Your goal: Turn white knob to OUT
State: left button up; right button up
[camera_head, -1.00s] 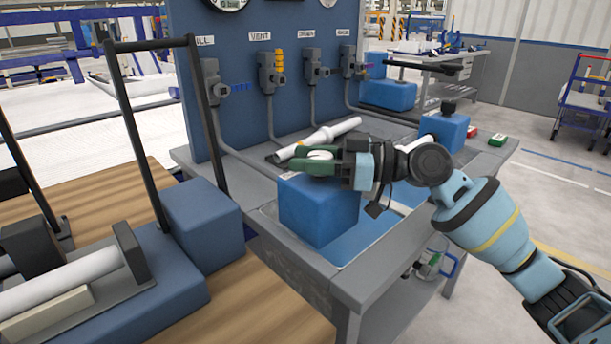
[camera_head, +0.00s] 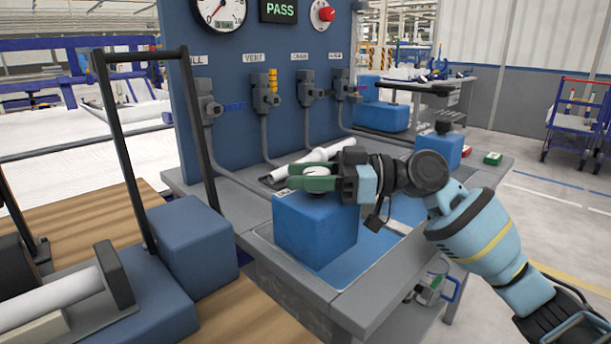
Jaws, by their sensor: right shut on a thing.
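The white knob (camera_head: 317,171) sits on top of a blue block (camera_head: 315,230) at the front of the grey bench. My right gripper (camera_head: 312,178) reaches in from the right, with its green fingers on either side of the knob, shut on it. The fingers hide part of the knob, and I cannot read any marking by it. My left gripper is not in the view.
A blue panel (camera_head: 232,100) with several valves, a gauge (camera_head: 219,10), a PASS display (camera_head: 279,9) and a red knob (camera_head: 323,14) stands behind. A white pipe (camera_head: 312,157) lies behind my gripper. A black-handled frame (camera_head: 122,150) stands at left.

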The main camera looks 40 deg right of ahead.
jog(key=o, duration=1)
jog(key=shift+c, duration=0.2)
jog(key=shift+v, duration=3.9)
jog(key=shift+r, duration=0.1)
